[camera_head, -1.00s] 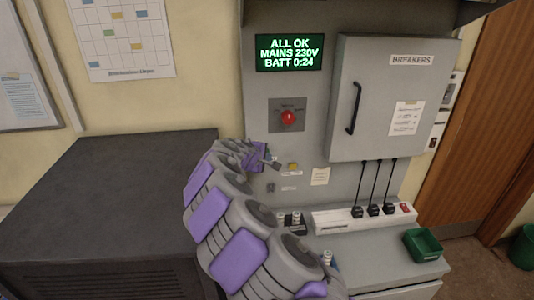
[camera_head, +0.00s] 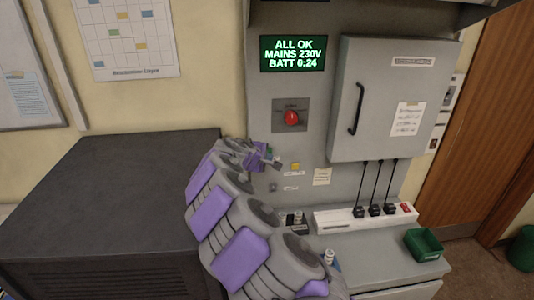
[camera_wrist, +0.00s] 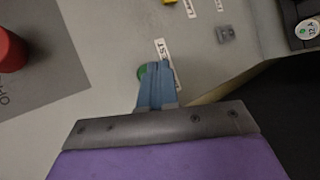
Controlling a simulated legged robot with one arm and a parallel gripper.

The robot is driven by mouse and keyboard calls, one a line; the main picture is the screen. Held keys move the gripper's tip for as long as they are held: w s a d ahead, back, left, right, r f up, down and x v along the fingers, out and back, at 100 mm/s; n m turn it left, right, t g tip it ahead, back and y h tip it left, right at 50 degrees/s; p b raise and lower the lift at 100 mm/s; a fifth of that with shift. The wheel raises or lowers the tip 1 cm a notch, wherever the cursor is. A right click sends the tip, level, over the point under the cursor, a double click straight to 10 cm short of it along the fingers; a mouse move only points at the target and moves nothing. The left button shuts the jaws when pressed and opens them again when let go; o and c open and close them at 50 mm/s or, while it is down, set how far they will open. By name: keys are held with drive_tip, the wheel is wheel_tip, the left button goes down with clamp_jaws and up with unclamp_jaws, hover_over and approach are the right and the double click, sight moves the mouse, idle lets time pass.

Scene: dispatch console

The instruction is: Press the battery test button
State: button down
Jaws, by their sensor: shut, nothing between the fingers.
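A green button (camera_wrist: 142,72) sits on the grey console panel in the wrist view. It is partly hidden behind my gripper's fingers. A white label (camera_wrist: 164,58) ending in "ST" lies right beside it. My gripper (camera_wrist: 155,66) is shut and empty, with its blue fingertips over the button's edge. I cannot tell whether they touch it. In the head view my gripper (camera_head: 275,158) is at the panel, below the red knob (camera_head: 291,118) and left of a yellow button (camera_head: 295,166). The display (camera_head: 293,54) reads ALL OK, MAINS 230V, BATT 0:24.
The breaker cabinet (camera_head: 385,100) with its black handle is shut, to the right. A power strip (camera_head: 340,217) with black plugs and a green bin (camera_head: 423,244) stand on the ledge below. A small grey switch (camera_wrist: 225,34) is near the button. A dark cabinet (camera_head: 90,200) stands left.

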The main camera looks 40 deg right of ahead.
drive_tip(key=shift+d, duration=0.15)
drive_tip(key=shift+w+d, duration=0.3)
drive_tip(key=shift+d, duration=0.15)
idle(0.7)
drive_tip(key=shift+w+a, duration=0.15)
drive_tip(key=shift+a, duration=0.1)
drive_tip(key=shift+w+d, duration=0.25)
drive_tip(key=shift+d, duration=0.05)
idle(0.5)
idle(0.3)
drive_tip(key=shift+s+a, duration=0.25)
drive_tip(key=shift+s, duration=0.5)
